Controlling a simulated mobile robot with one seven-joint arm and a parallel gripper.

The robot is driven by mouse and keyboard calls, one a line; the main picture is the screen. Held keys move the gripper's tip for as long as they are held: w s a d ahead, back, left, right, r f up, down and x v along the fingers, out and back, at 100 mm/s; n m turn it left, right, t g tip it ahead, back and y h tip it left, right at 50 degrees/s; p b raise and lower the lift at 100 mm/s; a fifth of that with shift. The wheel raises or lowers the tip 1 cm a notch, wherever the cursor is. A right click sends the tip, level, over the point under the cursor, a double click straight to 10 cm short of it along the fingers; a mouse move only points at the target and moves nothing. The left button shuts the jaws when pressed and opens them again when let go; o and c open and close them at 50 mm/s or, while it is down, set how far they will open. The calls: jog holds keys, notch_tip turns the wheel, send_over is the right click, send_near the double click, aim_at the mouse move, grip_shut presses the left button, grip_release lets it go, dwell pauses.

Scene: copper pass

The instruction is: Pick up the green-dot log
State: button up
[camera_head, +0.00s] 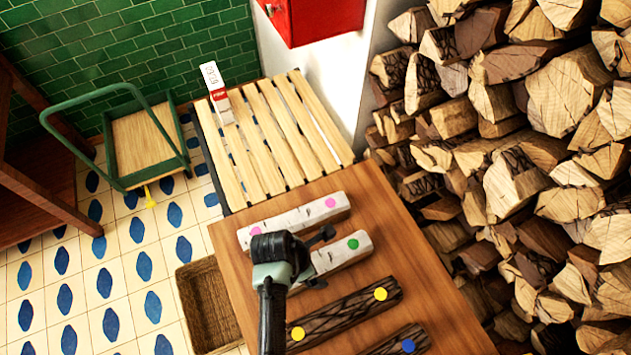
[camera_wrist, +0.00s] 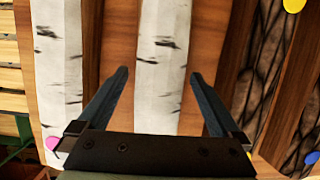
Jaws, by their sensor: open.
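The green-dot log is a pale birch-bark log (camera_head: 345,251) lying on the wooden table, with its green dot (camera_head: 352,243) near the right end in the head view. My gripper (camera_head: 318,258) is over this log and hides its left part. In the wrist view my open gripper (camera_wrist: 160,78) has one finger to each side of the pale log (camera_wrist: 162,70), with nothing clamped. The log's dots do not show in the wrist view. I cannot tell how far above the table the fingertips are.
A pink-dot birch log (camera_head: 300,217) lies alongside, just behind. Dark logs with yellow dots (camera_head: 345,310) and blue dot (camera_head: 408,346) lie in front. A slatted rack (camera_head: 270,140) adjoins the table (camera_head: 380,215); stacked firewood (camera_head: 520,180) stands right. A brown basket (camera_head: 205,305) is left.

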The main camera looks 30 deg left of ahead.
jog(key=shift+w+d+f, duration=0.15)
jog(key=shift+f, duration=0.45)
jog(key=shift+f, duration=0.2)
jog(key=shift+c, duration=0.2)
grip_shut()
dwell(0.5)
